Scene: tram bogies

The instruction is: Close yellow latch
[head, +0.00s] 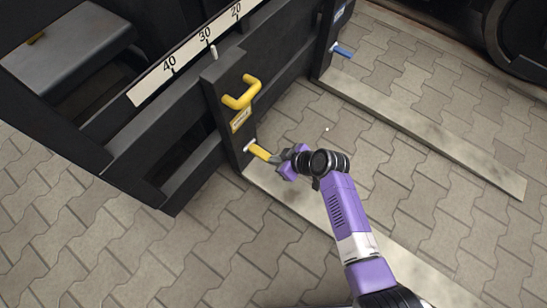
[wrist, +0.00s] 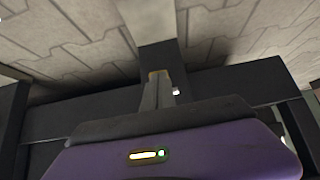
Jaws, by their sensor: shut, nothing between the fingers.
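The yellow latch (head: 260,152) is a short yellow lever low on a dark upright post. It sticks out from the post toward the lower right. My gripper (head: 280,158) is at the outer end of the lever, its fingers together; I cannot tell whether they touch it. In the wrist view my gripper (wrist: 157,88) shows as narrow grey fingers close together. A small yellow-brown patch, perhaps the latch (wrist: 158,73), shows just past their tips; most of it is hidden.
A yellow handle (head: 241,93) and a yellow label (head: 240,120) are on the post above the latch. A blue lever (head: 342,52) sits on another post at upper right. A white numbered scale (head: 186,53) runs along the dark frame. Light strips (head: 430,130) lie on the paving.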

